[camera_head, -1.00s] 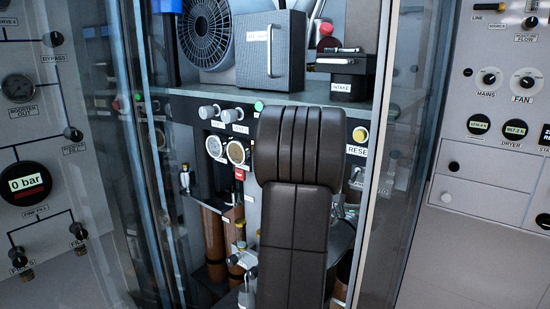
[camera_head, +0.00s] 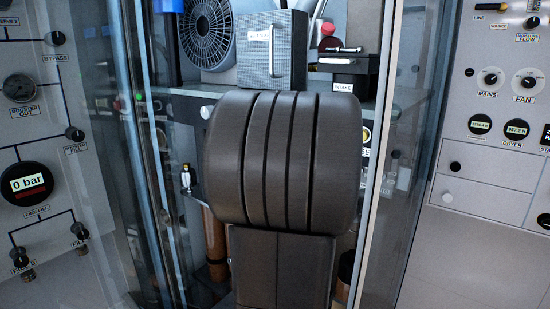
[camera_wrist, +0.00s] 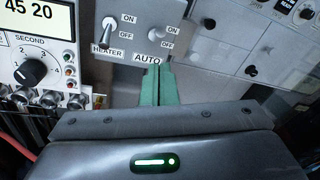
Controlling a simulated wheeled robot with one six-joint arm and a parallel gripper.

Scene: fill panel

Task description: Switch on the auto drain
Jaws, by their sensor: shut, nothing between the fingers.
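In the wrist view, the auto drain switch (camera_wrist: 157,33) is a small metal toggle on a grey panel, with ON and OFF marked to its right. The label below it reads AUTO; any further word is hidden behind my fingers. My gripper (camera_wrist: 152,70) has green fingers that are shut together and empty. In the picture their tips lie just below the toggle, over the right end of its label; I cannot tell whether they touch the panel. The lever's position is hard to read. In the head view my arm hides the gripper and the switch.
The heater toggle (camera_wrist: 108,32) sits close to the left of the auto switch. A timer unit with a black dial (camera_wrist: 32,73) stands further left. In the head view, glass-sided cabinet frames (camera_head: 150,150) flank my arm, and a shelf with a fan (camera_head: 206,35) is above.

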